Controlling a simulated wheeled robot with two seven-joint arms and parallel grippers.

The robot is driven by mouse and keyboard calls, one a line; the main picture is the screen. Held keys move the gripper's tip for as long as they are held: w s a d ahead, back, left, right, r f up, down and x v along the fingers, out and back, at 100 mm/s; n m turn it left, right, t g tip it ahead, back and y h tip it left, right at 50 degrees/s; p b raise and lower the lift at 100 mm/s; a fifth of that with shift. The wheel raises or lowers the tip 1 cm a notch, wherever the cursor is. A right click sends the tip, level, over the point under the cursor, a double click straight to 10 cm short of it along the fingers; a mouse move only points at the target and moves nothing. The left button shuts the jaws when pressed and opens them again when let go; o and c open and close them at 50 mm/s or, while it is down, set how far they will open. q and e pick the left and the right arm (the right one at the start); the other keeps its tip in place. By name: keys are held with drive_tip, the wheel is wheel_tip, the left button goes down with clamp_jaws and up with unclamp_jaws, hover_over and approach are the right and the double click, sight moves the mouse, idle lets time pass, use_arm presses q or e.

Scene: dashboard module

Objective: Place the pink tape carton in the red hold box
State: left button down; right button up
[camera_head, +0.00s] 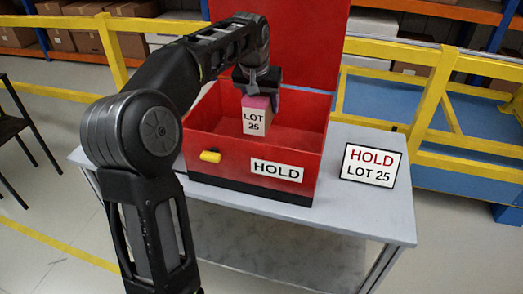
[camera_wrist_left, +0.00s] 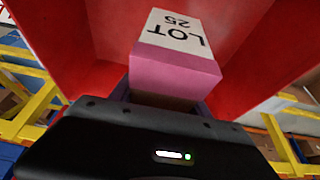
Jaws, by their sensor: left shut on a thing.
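The pink tape carton (camera_head: 256,117) has a pink top and a white label reading LOT 25. My left gripper (camera_head: 258,88) is shut on its upper part and holds it upright inside the opening of the red hold box (camera_head: 225,163). The box is open, with its red lid raised at the back and a HOLD label on its front. In the left wrist view the carton (camera_wrist_left: 178,60) shows beyond the gripper, with red box walls (camera_wrist_left: 245,30) around it. Whether the carton touches the box floor cannot be told. My right gripper is not in view.
The box stands on a grey table (camera_head: 340,215). A sign reading HOLD LOT 25 (camera_head: 371,165) stands to its right. A yellow latch (camera_head: 210,156) is on the box front. Yellow railings (camera_head: 440,85) run behind, and a black chair (camera_head: 20,125) is at the left.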

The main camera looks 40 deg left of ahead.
use_arm(q)
drive_tip(key=shift+f, duration=0.1)
wheel_tip(320, 180, down, 6)
drive_tip(key=shift+f, duration=0.1)
idle(0.3)
drive_tip(key=shift+f, duration=1.8)
drive_tip(key=shift+f+b, duration=0.1)
drive_tip(key=shift+b, duration=0.25)
drive_tip(key=shift+f, duration=0.15)
drive_tip(key=c, duration=0.5)
unclamp_jaws()
